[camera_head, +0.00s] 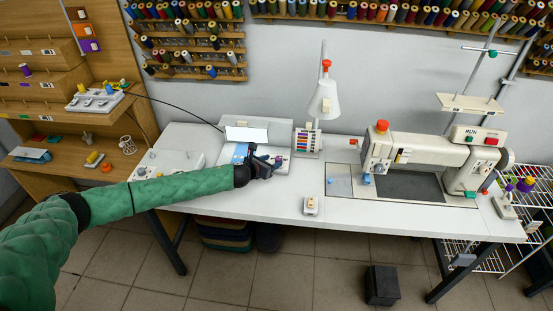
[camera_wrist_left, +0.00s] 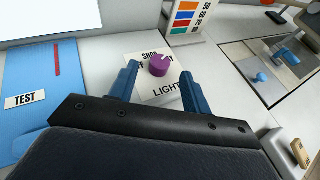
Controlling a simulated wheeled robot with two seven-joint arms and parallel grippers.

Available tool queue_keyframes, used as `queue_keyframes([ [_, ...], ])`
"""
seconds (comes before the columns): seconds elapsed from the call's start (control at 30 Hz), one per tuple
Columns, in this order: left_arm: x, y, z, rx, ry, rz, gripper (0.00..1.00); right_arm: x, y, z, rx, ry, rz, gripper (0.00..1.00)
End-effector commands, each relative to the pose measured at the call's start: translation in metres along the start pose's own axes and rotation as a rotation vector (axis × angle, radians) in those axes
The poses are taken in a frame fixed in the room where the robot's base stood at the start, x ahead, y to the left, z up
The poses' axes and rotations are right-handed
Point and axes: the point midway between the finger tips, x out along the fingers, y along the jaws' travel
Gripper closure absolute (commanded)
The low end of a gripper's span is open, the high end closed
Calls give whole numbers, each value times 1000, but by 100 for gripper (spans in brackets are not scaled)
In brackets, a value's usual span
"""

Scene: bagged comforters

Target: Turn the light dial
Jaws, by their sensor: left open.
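The light dial is a small purple knob (camera_wrist_left: 159,65) on a white label plate marked "LIGHT" (camera_wrist_left: 165,91) in the left wrist view. In the head view the purple dial (camera_head: 279,158) is small, just right of my left gripper (camera_head: 272,168). In the left wrist view my left gripper (camera_wrist_left: 160,85) is open, with one blue finger on each side of the label. The dial lies between and slightly beyond the fingertips, and I see no contact. Part of the plate's lettering is hidden by the dial and fingers. My right gripper is not in view.
A blue panel marked "TEST" (camera_wrist_left: 25,98) lies left of the gripper. A colour chart (camera_head: 307,140) and white lamp (camera_head: 324,100) stand behind to the right. The sewing machine (camera_head: 420,150) is further right. The white table front (camera_head: 260,204) is mostly clear.

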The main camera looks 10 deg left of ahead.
Motion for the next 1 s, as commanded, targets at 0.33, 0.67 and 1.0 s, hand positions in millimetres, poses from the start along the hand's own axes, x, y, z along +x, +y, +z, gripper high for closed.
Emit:
queue_keyframes([
  [0.33, 35, 0, 0, -1, 0, 1, 52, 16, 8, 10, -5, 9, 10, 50],
  [0.67, 41, 0, 0, -1, 1, 0, 52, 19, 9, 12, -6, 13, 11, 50],
  [1.0, 40, 0, 0, -1, 1, 0, 96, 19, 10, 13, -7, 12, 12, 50],
])
